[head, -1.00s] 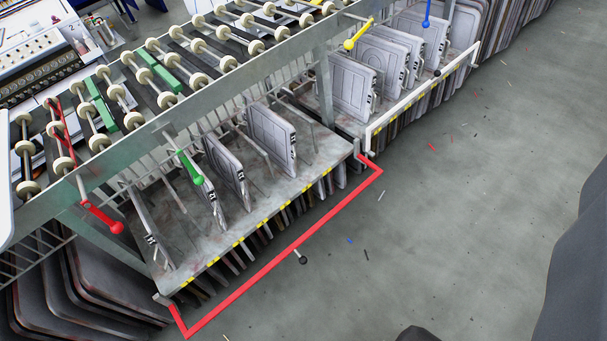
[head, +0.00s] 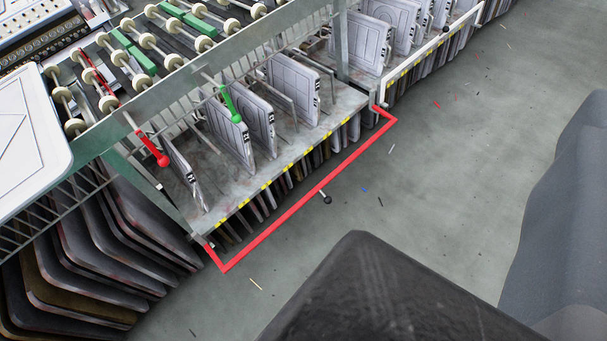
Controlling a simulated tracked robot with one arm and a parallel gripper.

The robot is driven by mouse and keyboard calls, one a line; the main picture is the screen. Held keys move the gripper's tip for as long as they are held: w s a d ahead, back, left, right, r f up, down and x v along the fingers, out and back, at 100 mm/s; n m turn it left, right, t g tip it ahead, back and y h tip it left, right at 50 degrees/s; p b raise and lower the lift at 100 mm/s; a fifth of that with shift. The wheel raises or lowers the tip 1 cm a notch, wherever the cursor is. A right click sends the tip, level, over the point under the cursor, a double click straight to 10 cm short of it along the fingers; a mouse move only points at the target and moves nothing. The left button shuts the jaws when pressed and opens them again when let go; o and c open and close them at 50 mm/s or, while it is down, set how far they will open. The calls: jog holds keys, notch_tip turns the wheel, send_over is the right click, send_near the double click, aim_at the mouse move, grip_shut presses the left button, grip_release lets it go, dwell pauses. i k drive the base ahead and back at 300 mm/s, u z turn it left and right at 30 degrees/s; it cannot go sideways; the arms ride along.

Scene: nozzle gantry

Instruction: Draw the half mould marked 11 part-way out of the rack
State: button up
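Several grey half moulds stand on edge in the rack (head: 222,208), on its shelf with a yellow-dashed front edge. One half mould (head: 182,172) leans at the left end, two stand close together, a nearer one (head: 228,128) and a farther one (head: 260,122), and another (head: 293,84) stands farther right. Small black-and-white labels show on their front edges, but the numbers are too small to read, so I cannot tell which is 11. The fingers of my gripper are not visible.
A red bar (head: 320,190) frames the rack's front at the floor side. A red-knobbed lever (head: 161,160) and a green-knobbed lever (head: 235,115) hang above the shelf. Dark plates (head: 90,250) stand lower left. Open grey floor (head: 440,170) lies right.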

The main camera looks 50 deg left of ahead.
aim_at(301, 83)
jog(key=k, duration=1.25)
jog(key=u, duration=0.75)
jog(key=i, duration=1)
jog(key=z, duration=0.05)
